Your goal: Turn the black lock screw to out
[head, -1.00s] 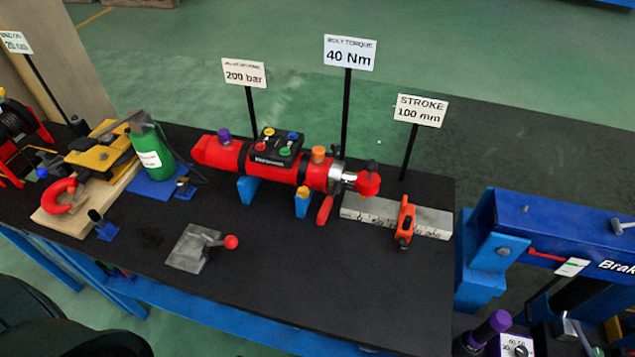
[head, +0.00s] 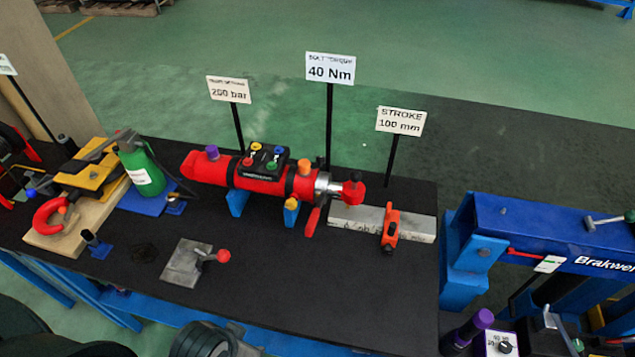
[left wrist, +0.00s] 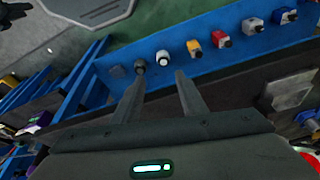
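My left gripper (left wrist: 161,82) is open and empty in the left wrist view. Its two fingers point at a blue rail (left wrist: 172,60) carrying a row of small coloured blocks with dark knobs. A dark block with a black knob (left wrist: 140,66) is close to the left fingertip in the picture; I cannot tell whether they touch. In the head view, an orange slider (head: 391,228) sits on a grey scale bar (head: 352,217), with a small black screw head (head: 387,250) at its lower end. I cannot tell which black part is the lock screw. My right gripper is in neither view.
A red cylinder (head: 208,170) lies on blue supports on the black table (head: 290,275). A grey plate with a red-knobbed lever (head: 223,256) is at the front. A green bottle (head: 140,168) stands left, a blue press frame (head: 530,225) right. Signs on posts rise behind.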

